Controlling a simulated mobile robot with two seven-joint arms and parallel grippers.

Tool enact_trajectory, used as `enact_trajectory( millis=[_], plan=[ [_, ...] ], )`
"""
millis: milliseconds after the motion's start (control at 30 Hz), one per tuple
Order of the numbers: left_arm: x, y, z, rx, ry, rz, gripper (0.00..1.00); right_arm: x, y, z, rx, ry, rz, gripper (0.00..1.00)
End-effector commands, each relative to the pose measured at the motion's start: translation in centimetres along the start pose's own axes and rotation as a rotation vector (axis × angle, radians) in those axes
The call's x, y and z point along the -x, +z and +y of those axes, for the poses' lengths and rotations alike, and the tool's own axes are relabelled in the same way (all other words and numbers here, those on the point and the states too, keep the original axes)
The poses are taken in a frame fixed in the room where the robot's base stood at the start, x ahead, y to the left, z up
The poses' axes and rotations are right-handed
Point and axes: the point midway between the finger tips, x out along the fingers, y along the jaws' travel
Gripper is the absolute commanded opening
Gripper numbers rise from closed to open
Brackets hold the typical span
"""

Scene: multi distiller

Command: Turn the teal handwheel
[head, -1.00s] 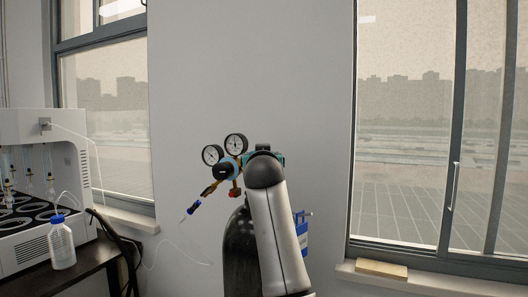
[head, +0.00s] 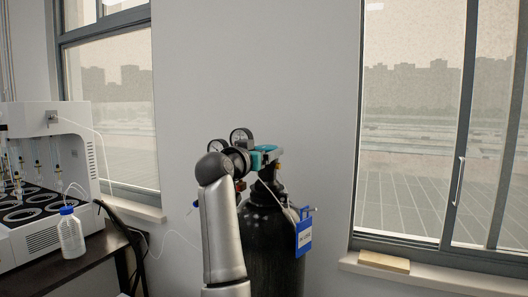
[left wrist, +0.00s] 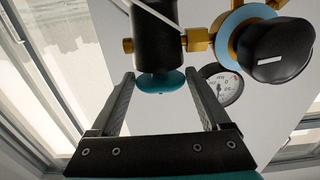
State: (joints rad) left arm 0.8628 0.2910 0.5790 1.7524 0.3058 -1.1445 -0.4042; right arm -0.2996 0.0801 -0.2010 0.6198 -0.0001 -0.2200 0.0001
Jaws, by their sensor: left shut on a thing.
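The teal handwheel (left wrist: 160,82) shows in the left wrist view as a small round teal wheel on the end of a dark valve body (left wrist: 155,38). My left gripper (left wrist: 160,76) is shut on the handwheel, with one fingertip at each side of its rim. In the head view my left gripper (head: 278,151) is at the valve on top of the black gas cylinder (head: 268,235). I cannot make out the handwheel there. My right gripper is in neither view.
Two pressure gauges (head: 241,136) sit just behind my left wrist. A blue tag (head: 303,236) hangs on the cylinder's right side. A bench with a white machine (head: 40,150) and a bottle (head: 70,235) stands at left. A window (head: 415,150) is at right.

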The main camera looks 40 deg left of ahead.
Motion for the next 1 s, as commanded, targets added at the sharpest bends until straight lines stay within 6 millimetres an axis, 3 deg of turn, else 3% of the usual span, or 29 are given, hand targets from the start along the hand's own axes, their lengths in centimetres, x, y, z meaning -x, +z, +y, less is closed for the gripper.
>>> enact_trajectory(
  millis=[367,400,567,1000],
  plan=[
    [-0.06,0.27,0.05,0.003,0.007,-0.007,0.25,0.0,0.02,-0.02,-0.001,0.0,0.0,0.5],
    [-0.06,0.28,0.05,0.003,0.007,-0.007,0.82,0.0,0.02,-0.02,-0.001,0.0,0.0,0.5],
    [-0.06,0.21,0.04,0.003,0.006,-0.005,1.0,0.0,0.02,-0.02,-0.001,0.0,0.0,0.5],
    [-0.02,0.0,0.04,0.002,0.003,0.0,1.0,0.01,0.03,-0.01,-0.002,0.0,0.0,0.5]
  ],
)
